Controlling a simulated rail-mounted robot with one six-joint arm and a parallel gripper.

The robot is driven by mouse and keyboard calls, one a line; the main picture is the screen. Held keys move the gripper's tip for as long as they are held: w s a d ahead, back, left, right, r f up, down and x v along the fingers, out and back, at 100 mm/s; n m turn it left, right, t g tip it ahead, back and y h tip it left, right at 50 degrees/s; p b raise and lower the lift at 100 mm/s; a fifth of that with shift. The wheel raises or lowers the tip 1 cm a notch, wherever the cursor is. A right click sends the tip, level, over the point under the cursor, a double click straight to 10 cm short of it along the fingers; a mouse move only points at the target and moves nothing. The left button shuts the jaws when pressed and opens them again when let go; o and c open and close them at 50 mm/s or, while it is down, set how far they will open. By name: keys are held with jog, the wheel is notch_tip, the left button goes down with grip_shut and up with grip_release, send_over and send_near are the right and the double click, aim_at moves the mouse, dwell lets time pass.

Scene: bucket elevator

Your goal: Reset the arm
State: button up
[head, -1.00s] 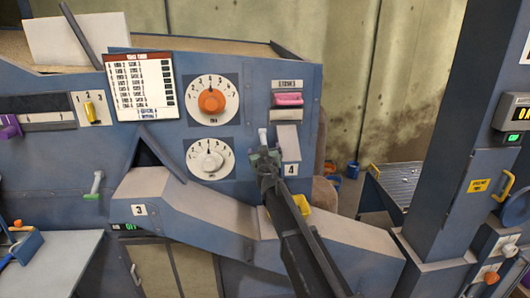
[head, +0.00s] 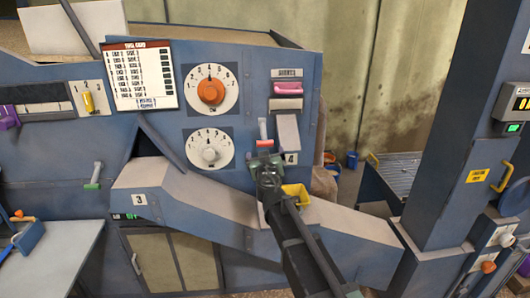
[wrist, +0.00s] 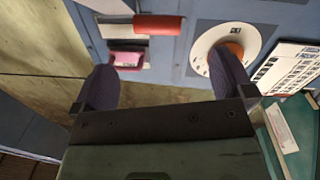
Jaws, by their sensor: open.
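My gripper (head: 266,163) is in front of the blue machine panel, just below a lever with a red handle (head: 264,144) beside the number 4 plate. In the wrist view the two dark fingers (wrist: 165,82) are spread wide with nothing between them. The red handle shows beyond the fingertips in the wrist view (wrist: 158,25), clear of both fingers. My arm reaches up from the lower right of the head view and hides part of the chute behind it.
The panel carries an orange dial (head: 211,92), a white dial (head: 209,149), a pink handle (head: 288,88) and a printed card (head: 139,75). A green-handled lever (head: 93,184) stands at left. The sloping chute (head: 185,205) and a yellow piece (head: 296,196) lie near my arm. A blue column (head: 450,150) stands at right.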

jog(key=s+d+f+m+g+h, duration=0.1)
jog(key=s+d+f+g+h, duration=0.4)
jog(key=d, duration=0.3)
jog(key=s+d+f+m+g+h, duration=0.2)
jog(key=s+d+f+g+h, duration=0.15)
jog(key=s+d+f, duration=0.35)
jog(key=s+d+f+g+y, duration=0.2)
jog(key=s+d+g+y, duration=0.1)
jog(key=s, duration=0.7)
jog(key=s+d+f+g+y, duration=0.3)
jog(key=s+d+g, duration=0.2)
jog(key=s, duration=0.4)
jog(key=shift+s+d+m+g, duration=0.3)
jog(key=shift+s+d+g, duration=0.1)
jog(key=shift+g, duration=0.25)
jog(key=shift+f, duration=0.1)
